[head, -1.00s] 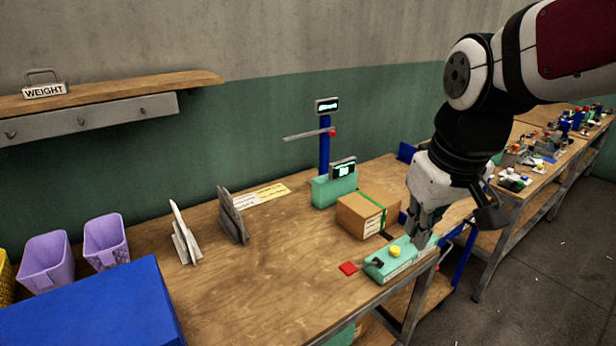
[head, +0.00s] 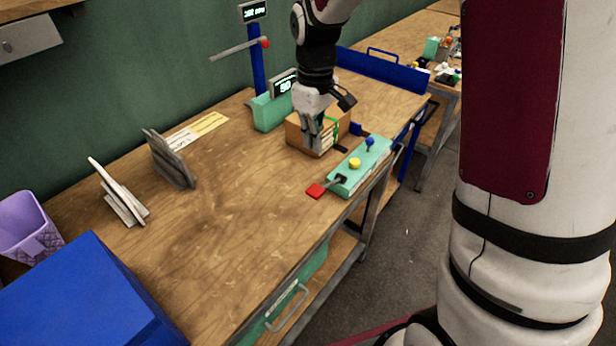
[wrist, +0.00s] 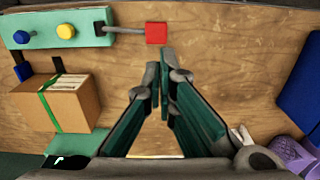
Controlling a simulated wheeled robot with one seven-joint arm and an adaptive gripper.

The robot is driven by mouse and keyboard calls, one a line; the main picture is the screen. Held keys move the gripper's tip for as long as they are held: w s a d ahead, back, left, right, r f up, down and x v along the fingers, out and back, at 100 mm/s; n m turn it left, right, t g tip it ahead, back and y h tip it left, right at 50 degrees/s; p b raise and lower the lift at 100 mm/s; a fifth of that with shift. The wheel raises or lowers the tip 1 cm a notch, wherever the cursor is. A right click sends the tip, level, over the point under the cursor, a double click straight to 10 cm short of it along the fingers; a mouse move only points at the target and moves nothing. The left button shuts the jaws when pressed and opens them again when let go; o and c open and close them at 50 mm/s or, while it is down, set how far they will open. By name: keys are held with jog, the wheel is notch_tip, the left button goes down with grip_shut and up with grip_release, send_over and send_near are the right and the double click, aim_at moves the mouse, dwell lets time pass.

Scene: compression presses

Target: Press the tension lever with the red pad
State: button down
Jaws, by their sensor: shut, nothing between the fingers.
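The red pad (head: 315,191) is a flat red square at the end of a short dark lever (head: 335,181) on the left end of a green control box (head: 358,167). The box also carries a yellow knob (head: 355,163) and a blue knob (head: 370,142). In the wrist view the red pad (wrist: 156,32) lies just beyond my fingertips, with the grey lever (wrist: 125,30) running left from it. My gripper (head: 316,150) is shut and empty, pointing down in front of the cardboard box in the head view. Its fingertips also show in the wrist view (wrist: 158,70), apart from the pad.
The cardboard box (head: 330,138) with a green strap sits behind my gripper. A green unit (head: 268,112) with a display and a blue post (head: 256,72) stands at the back. Blue bin (head: 85,300) is at front left. The table's middle is clear.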

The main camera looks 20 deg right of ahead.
aim_at(313, 192)
notch_tip(313, 192, down, 14)
jog(key=shift+r+p, duration=0.1)
jog(key=shift+p, duration=0.85)
jog(key=shift+s+a+f, duration=0.1)
jog(key=shift+a+f, duration=0.05)
jog(key=shift+f, duration=0.05)
